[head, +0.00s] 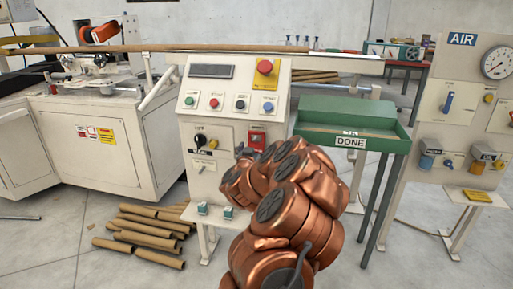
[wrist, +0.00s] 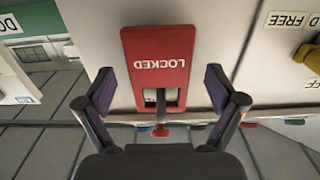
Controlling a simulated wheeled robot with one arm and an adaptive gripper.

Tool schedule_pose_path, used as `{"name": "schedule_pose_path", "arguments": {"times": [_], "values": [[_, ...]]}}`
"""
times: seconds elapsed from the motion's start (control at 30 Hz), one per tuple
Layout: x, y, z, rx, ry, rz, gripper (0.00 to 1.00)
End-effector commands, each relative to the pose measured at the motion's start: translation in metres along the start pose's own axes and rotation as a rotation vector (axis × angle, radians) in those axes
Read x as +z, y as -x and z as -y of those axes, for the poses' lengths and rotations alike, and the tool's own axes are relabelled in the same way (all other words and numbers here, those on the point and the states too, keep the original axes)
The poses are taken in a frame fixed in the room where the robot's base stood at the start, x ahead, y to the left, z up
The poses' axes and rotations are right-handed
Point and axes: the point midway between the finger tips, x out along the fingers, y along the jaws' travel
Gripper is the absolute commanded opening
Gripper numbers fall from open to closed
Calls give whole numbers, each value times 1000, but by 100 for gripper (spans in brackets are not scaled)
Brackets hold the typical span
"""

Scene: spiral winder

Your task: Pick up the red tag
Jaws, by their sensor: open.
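The red tag (wrist: 158,45) reads LOCKED, upside down in the wrist view. It lies flat against the pale panel, with a window at its near end and a dark shank showing in it. My gripper (wrist: 158,92) is open, with one finger to each side of the tag's near end. The fingers look apart from the tag, and nothing is held. The arm hides most of my gripper there.
The control cabinet (head: 233,105) carries buttons, a red emergency stop (head: 265,67) and a black selector knob (head: 200,139). A green DONE tray (head: 350,108) stands right of it. The AIR panel (head: 460,100) is farther right. Brown tubes (head: 140,235) lie on the floor at left.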

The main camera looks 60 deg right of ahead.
Motion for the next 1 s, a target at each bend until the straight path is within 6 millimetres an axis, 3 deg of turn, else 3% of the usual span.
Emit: {"name": "schedule_pose_path", "arguments": {"times": [0.13, 0.43, 1.0], "values": [[-1, -13, -1, 2, 0, -2, 94], [-1, -16, 0, 0, 0, -1, 93], [-1, -16, 0, 0, 0, -1, 33]]}}
